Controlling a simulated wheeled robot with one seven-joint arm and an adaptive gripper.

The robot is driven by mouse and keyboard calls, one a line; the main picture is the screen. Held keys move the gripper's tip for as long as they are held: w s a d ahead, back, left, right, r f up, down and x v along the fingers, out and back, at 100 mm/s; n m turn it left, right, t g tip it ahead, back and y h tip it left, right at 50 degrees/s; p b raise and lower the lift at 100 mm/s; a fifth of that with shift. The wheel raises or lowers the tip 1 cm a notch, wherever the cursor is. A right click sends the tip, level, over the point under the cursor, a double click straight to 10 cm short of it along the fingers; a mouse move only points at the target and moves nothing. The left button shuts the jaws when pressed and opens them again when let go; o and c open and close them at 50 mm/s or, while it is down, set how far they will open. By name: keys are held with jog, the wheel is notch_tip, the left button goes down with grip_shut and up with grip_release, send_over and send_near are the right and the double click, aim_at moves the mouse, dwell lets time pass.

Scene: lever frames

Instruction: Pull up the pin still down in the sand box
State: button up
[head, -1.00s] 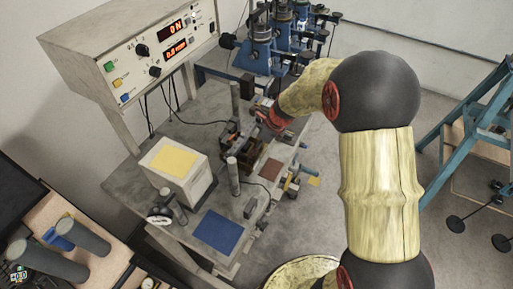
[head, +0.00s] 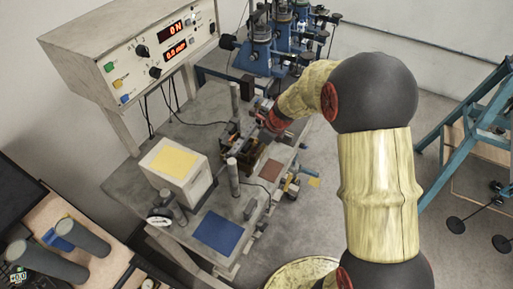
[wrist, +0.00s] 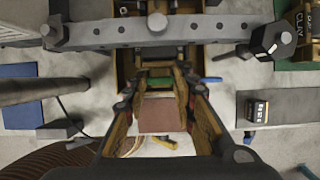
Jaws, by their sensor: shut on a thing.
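The sand box (head: 251,151) is a small dark brown and yellow box in the middle of the bench, between two grey posts. My gripper (head: 258,135) is over it, reaching in from the right; its fingertips are hard to make out in the head view. In the wrist view my gripper (wrist: 158,82) has its yellow-sided fingers on either side of a small green piece (wrist: 160,82), which seems to be the pin's head. The pin's shaft is hidden, so I cannot tell how high it stands. No second pin can be made out clearly.
A grey crossbar (wrist: 110,34) spans close beside the fingers in the wrist view. A grey post (head: 233,176) stands in front of the box. A white block with a yellow top (head: 174,159), a blue mat (head: 218,231) and a brown mat (head: 271,170) lie around it.

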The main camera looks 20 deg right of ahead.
grip_shut()
jog(key=shift+r+p, duration=0.7)
jog(key=shift+p, duration=0.4)
jog(key=shift+f, duration=0.1)
jog(key=o, duration=1)
grip_release()
jog(key=v, duration=1.2)
